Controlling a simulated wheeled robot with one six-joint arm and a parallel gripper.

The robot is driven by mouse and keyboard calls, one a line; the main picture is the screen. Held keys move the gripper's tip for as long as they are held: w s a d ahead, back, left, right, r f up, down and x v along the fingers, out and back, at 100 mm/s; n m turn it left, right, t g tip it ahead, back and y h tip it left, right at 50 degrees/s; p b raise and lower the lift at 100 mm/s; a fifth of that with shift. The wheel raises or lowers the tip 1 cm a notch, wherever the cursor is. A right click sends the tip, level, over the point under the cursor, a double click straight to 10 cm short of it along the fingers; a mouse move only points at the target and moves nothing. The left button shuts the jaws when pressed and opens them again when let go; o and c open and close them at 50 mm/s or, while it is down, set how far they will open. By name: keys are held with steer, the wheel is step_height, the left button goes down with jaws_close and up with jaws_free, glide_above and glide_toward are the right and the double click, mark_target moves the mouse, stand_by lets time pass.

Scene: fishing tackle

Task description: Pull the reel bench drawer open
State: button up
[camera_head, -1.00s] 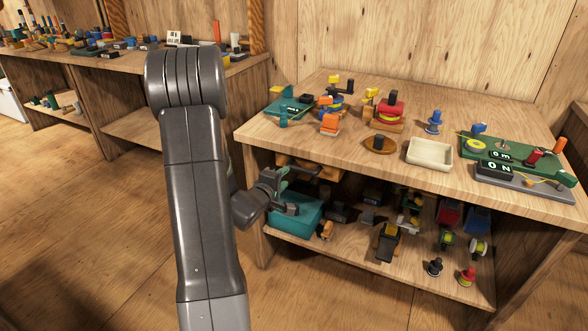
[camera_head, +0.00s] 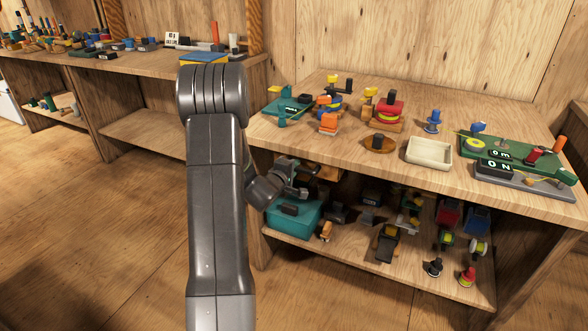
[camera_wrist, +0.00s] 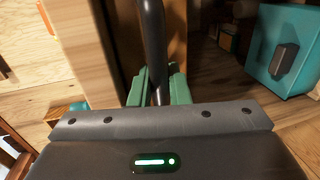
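The reel bench (camera_head: 370,160) stands at the right. Its drawer (camera_head: 325,172) sits under the left end of the top, mostly hidden behind my gripper in the head view. In the wrist view the brown drawer front (camera_wrist: 177,35) lies behind a dark bar handle (camera_wrist: 152,30). My gripper (camera_head: 303,180) is at the handle. In the wrist view its green fingertips (camera_wrist: 159,85) lie on both sides of the bar, close against it, and look shut on it. I see no clear gap at the drawer front; how far it stands out is hard to tell.
A teal box (camera_head: 295,222) stands on the shelf just below my gripper, and shows in the wrist view (camera_wrist: 280,50). Several reels and small tools fill the shelf. The bench top holds a cream tray (camera_head: 429,152) and more tackle. The floor (camera_head: 120,230) in front is clear.

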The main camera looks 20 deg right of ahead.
jaws_close()
steer(key=f+p+v, duration=0.1)
steer(key=f+v, duration=0.2)
steer(key=v, duration=1.3)
steer(key=shift+s+a+p, duration=0.3)
steer(key=shift+s+p, duration=0.05)
steer(key=shift+s, duration=0.05)
steer(key=shift+f, duration=0.15)
steer(key=o, duration=0.5)
jaws_free()
steer(key=shift+o, duration=0.2)
steer(key=p+v, duration=0.1)
steer(key=v, duration=1.2)
steer(key=shift+s+a, duration=0.2)
steer(key=shift+s, duration=0.05)
steer(key=shift+w+d, duration=0.1)
steer(key=b+x, duration=0.1)
steer(key=x, duration=1.2)
steer(key=shift+w+d, duration=0.2)
steer(key=shift+w, duration=0.1)
